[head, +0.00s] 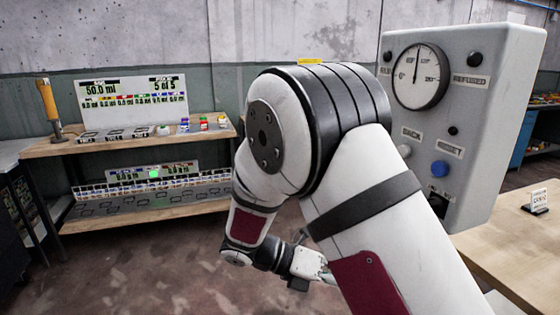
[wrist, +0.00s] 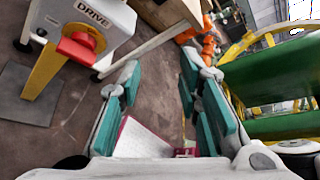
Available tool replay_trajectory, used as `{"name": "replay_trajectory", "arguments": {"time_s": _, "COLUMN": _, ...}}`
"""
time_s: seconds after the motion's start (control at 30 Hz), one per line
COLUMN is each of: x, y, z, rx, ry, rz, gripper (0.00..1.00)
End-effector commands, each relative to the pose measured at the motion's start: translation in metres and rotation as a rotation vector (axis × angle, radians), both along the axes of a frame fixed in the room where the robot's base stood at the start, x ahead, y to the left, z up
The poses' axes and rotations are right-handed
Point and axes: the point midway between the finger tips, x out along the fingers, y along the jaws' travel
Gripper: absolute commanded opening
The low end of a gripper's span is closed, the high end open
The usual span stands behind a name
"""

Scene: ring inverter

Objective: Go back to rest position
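My gripper (wrist: 160,110) is open in the wrist view. Its two teal-padded fingers stand wide apart with nothing between them but bare floor and, lower down, a white and dark red part of my own body. In the head view my white arm fills the middle and is bent, with its forearm reaching down and away. The fingers are hardly visible there, small and partly hidden behind the arm near the bottom centre.
A grey panel with a round dial (head: 420,76) and a blue button (head: 439,168) stands close at the right. A wooden bench (head: 525,225) is below it. A shelf (head: 150,140) is at the left. A "DRIVE" box with a red knob (wrist: 78,48) and a green-yellow structure (wrist: 275,80) flank the gripper.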

Motion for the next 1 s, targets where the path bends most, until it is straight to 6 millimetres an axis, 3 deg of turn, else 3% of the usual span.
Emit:
{"name": "replay_trajectory", "arguments": {"time_s": 0.03, "x": -0.009, "y": -0.010, "z": 0.016, "rx": 0.044, "ry": -0.074, "rz": -0.070, "gripper": 0.32}}
{"name": "replay_trajectory", "arguments": {"time_s": 0.2, "x": -0.043, "y": -0.036, "z": 0.054, "rx": 0.166, "ry": -0.311, "rz": -0.309, "gripper": 0.32}}
{"name": "replay_trajectory", "arguments": {"time_s": 0.5, "x": -0.114, "y": -0.065, "z": 0.102, "rx": 0.331, "ry": -0.715, "rz": -0.766, "gripper": 0.32}}
{"name": "replay_trajectory", "arguments": {"time_s": 0.7, "x": -0.163, "y": -0.073, "z": 0.122, "rx": 0.410, "ry": -0.969, "rz": -1.093, "gripper": 0.32}}
{"name": "replay_trajectory", "arguments": {"time_s": 1.0, "x": -0.227, "y": -0.066, "z": 0.132, "rx": 0.490, "ry": -1.298, "rz": -1.595, "gripper": 0.32}}
